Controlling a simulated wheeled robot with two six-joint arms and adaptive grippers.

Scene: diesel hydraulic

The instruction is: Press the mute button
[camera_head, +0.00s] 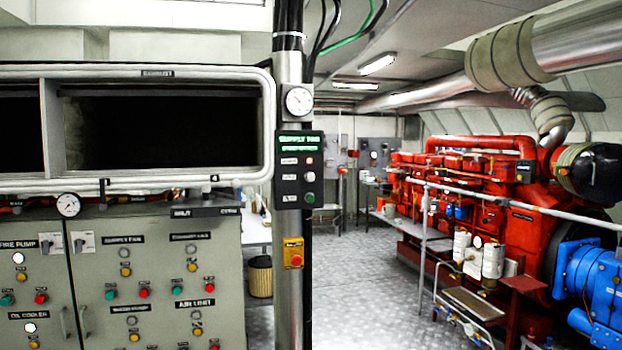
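A dark control box (299,170) is mounted on the metal pole. It has a green lit display reading "SUPPLY FAN" and a column of small buttons with labels beside them. A red one (309,161) is at the top, a pale one (309,177) in the middle and a green one (309,198) at the bottom. The small labels are too blurred to read, so I cannot tell which button is mute. Below, a yellow box with a red button (294,254) is on the same pole. Neither of my grippers is in view.
A grey cabinet (160,290) with several coloured buttons and lamps stands at the left, under a framed dark opening. A round gauge (299,100) is on the pole. A red engine (480,190) with a handrail fills the right. The metal floor (350,270) between is clear.

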